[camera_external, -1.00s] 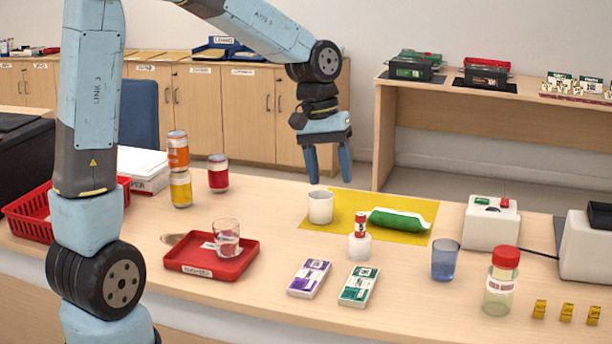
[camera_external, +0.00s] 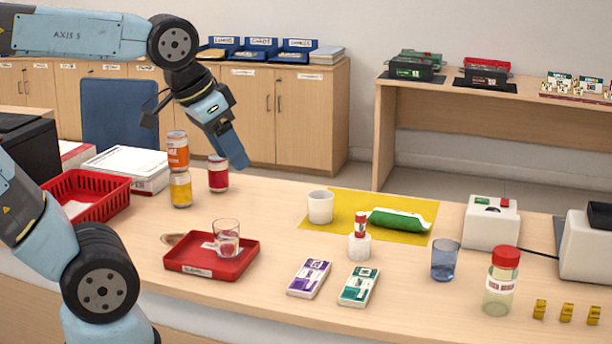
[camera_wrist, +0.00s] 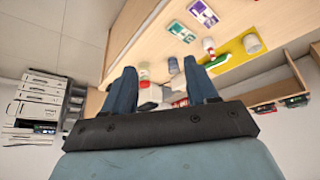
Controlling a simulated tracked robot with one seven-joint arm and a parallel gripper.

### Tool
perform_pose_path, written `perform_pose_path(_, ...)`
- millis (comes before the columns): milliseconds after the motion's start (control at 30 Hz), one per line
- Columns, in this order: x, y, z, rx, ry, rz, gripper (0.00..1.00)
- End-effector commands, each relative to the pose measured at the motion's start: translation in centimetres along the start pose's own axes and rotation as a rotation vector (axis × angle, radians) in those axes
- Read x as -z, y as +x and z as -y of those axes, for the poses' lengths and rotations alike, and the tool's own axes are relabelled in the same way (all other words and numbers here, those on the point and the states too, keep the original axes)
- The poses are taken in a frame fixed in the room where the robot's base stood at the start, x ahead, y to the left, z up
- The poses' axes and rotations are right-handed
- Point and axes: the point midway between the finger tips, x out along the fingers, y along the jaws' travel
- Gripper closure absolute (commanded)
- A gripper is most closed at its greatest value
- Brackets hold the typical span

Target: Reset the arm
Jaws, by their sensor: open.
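My gripper (camera_external: 236,150) is in the air above the left part of the counter in the external view, close to the red can (camera_external: 218,174) in the picture. I cannot tell how far apart they are in depth. The gripper is seen nearly edge-on there. In the wrist view my gripper (camera_wrist: 156,82) shows two blue fingers well apart with nothing held between them. The counter (camera_external: 270,205) is below, and the wrist view looks out along it at a slant.
An orange can (camera_external: 177,150) stands on a yellow can (camera_external: 181,190). A red tray (camera_external: 212,268) holds a glass (camera_external: 226,238). A white cup (camera_external: 320,207) and green packet (camera_external: 398,219) are on a yellow mat (camera_external: 350,202). A red basket (camera_external: 105,205) stands left.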

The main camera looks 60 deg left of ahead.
Motion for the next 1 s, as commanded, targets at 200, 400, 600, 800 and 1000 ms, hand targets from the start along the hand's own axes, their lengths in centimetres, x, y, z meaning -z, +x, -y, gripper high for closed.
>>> perform_pose_path(200,-1.7,-0.7,0.1,-0.017,0.059,-0.035,0.42)
perform_pose_path(400,-1.8,-0.7,0.2,-0.018,0.064,-0.036,0.42)
perform_pose_path(600,-1.7,-0.7,0.2,-0.018,0.063,-0.036,0.42)
perform_pose_path(800,-1.7,-0.7,0.2,-0.018,0.063,-0.036,0.42)
perform_pose_path(1000,-1.7,-0.7,0.2,-0.018,0.063,-0.036,0.42)
